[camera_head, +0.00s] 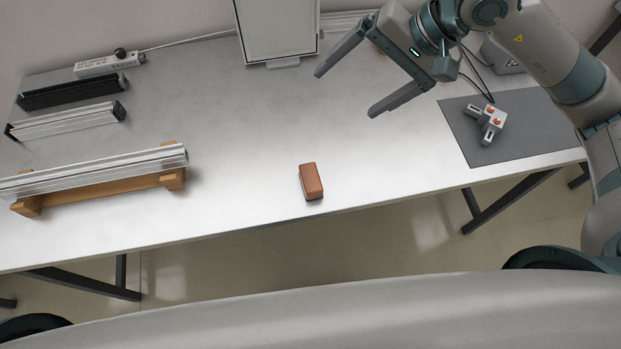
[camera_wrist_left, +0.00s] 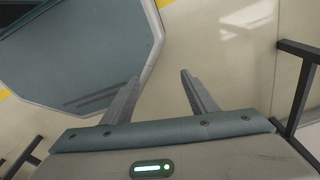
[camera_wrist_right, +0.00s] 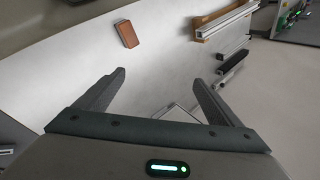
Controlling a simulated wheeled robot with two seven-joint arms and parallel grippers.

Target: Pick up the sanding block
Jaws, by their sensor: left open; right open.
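The sanding block (camera_head: 311,181) is a small reddish-brown block with a dark underside. It lies on the white table near its front edge, in the middle of the head view. It also shows in the right wrist view (camera_wrist_right: 127,34), above and beyond the fingertips. My right gripper (camera_head: 346,83) is open and empty over the back of the table, up and to the right of the block and apart from it. My left gripper (camera_wrist_left: 158,82) is open and empty in the left wrist view, with floor and a grey panel beyond it. It does not show in the head view.
Aluminium profiles (camera_head: 100,172) rest on wooden supports at the left, with a black bar (camera_head: 70,92) and power strip (camera_head: 108,64) behind. A white framed panel (camera_head: 278,28) stands at the back. A grey mat (camera_head: 540,130) holds a small connector piece (camera_head: 487,121). The table around the block is clear.

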